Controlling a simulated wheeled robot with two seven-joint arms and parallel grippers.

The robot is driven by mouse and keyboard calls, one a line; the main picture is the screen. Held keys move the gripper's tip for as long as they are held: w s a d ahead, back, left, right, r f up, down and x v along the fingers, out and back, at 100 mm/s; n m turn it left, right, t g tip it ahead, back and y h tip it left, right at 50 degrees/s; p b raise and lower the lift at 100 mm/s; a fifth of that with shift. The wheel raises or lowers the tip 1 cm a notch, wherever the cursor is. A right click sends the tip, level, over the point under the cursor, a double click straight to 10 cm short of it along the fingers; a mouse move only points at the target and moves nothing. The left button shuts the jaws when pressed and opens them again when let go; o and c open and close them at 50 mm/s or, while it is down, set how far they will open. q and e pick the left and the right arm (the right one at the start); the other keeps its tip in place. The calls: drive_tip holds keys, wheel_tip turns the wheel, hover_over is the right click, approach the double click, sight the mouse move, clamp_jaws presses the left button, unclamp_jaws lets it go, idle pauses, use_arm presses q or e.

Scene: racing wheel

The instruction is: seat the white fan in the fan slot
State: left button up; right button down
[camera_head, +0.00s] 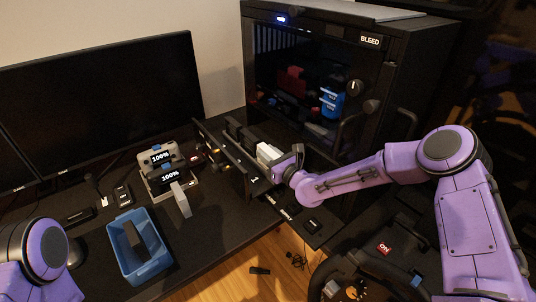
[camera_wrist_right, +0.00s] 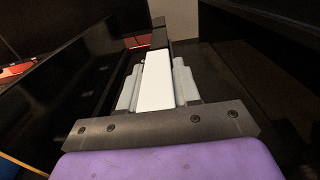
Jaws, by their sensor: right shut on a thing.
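The white fan (camera_head: 267,153) shows as a pale block at my right gripper (camera_head: 279,162), beside a black upright rack on the table. In the right wrist view the white block (camera_wrist_right: 157,82) lies between two grey fingers, and the gripper is shut on it. A dark part stands just beyond the block's far end. I cannot tell whether the fan touches the rack (camera_head: 233,160). The fan slot cannot be picked out clearly; the gripper and dark panels hide that area. My left gripper is out of view; only a purple part of my left arm shows at lower left.
A black cabinet (camera_head: 412,62) with a glass door stands behind my right arm. A blue bin (camera_head: 130,272) holding a dark block, a grey charger (camera_head: 158,183) with "100%" displays, and monitors (camera_head: 110,98) are to the left. A steering wheel (camera_head: 325,270) is at lower right.

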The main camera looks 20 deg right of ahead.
drive_tip(key=shift+f, duration=0.15)
drive_tip(key=c, duration=0.7)
unclamp_jaws()
drive_tip(key=shift+s, duration=0.1)
drive_tip(key=shift+s+d, duration=0.15)
drive_tip(key=shift+s, duration=0.15)
drive_tip(key=b+v, duration=0.1)
drive_tip(key=v, duration=0.8)
drive_tip(key=shift+s+b, duration=0.35)
drive_tip(key=shift+b, duration=0.05)
drive_tip(key=shift+d, duration=0.1)
